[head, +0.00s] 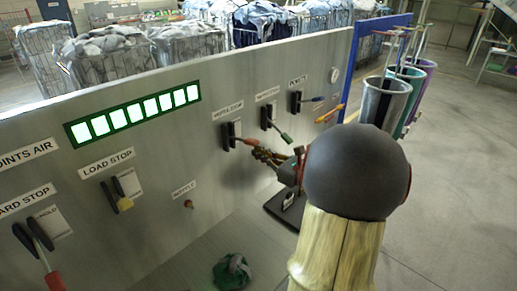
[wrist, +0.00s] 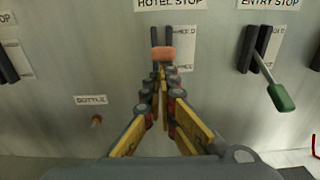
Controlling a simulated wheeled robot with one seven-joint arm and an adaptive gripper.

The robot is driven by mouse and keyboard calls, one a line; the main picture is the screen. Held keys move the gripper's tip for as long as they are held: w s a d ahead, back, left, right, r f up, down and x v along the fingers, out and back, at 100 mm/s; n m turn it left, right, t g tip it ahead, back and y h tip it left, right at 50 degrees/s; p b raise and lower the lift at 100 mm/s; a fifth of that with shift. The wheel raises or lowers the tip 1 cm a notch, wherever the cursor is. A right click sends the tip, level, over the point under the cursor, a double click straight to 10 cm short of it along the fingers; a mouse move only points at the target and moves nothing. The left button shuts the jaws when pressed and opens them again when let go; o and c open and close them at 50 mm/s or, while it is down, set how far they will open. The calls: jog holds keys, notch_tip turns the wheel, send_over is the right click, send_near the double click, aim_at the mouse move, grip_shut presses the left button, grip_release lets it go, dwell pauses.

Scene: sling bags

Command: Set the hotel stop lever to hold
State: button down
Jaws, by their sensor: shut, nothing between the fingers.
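The hotel stop lever has an orange-red grip (wrist: 166,53) and stands out from a dark two-bar slot under the HOTEL STOP label (wrist: 170,4). In the head view its grip (head: 262,143) points out from the panel, roughly level. A small white plate (wrist: 185,38) beside the slot is partly hidden and hard to read. My gripper (wrist: 160,72) is shut and empty, its fingertips just below the grip in the wrist view; contact cannot be told. In the head view my gripper (head: 262,156) is close to the panel, below the lever.
The entry stop lever (wrist: 281,97) has a green grip and hangs to the right. A small knob (wrist: 97,121) is at lower left. A green cloth (head: 232,271) lies below.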

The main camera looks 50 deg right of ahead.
aim_at(257, 145)
jog(key=shift+w+r+g+p, duration=0.15)
jog(key=shift+r+g+p, duration=0.15)
jog(key=shift+r+p, duration=1.1)
jog(key=shift+r, duration=0.25)
jog(key=shift+d+f, duration=0.1)
